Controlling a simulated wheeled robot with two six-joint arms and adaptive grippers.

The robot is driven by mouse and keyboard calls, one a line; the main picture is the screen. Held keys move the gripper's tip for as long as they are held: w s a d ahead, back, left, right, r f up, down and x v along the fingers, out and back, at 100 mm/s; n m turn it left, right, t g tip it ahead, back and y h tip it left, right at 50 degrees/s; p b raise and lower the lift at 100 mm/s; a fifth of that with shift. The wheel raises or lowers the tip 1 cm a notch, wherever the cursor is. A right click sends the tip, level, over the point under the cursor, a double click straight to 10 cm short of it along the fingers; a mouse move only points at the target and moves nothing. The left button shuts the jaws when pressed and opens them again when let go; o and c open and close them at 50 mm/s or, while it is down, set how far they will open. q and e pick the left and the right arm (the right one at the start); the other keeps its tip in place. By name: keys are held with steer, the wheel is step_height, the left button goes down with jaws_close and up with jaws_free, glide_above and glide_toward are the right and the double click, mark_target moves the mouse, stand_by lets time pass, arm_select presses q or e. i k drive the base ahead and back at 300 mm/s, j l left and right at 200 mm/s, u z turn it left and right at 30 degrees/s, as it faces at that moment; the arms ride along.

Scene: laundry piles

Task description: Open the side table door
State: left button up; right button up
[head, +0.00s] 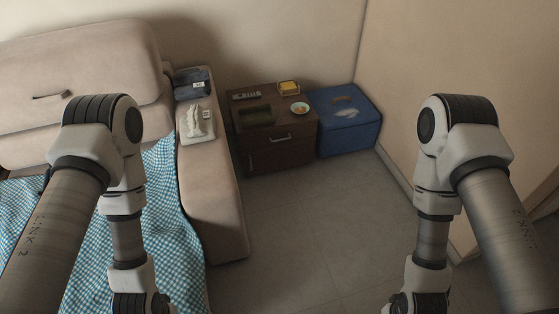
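The side table (288,158) is a dark brown wooden cabinet against the back wall, between the sofa and a blue box. Its front has a metal bar handle (280,138) near the top and a smaller dark knob or fitting lower left. The front looks closed. Both my arms come in from the sides and bend down in the foreground, well short of the side table. My grippers lie at or below the bottom edge, and their fingers do not show.
A beige sofa (212,215) with a checkered blanket (165,240) fills the left. A blue box (350,137) stands right of the side table. A remote (246,96), a bowl (299,108) and a yellow item (288,87) lie on top. The tiled floor (310,220) in front is clear.

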mark_target(277, 156)
steer(key=i+l+u, duration=0.1)
steer(key=i+l, duration=1.55)
steer(key=l, duration=0.1)
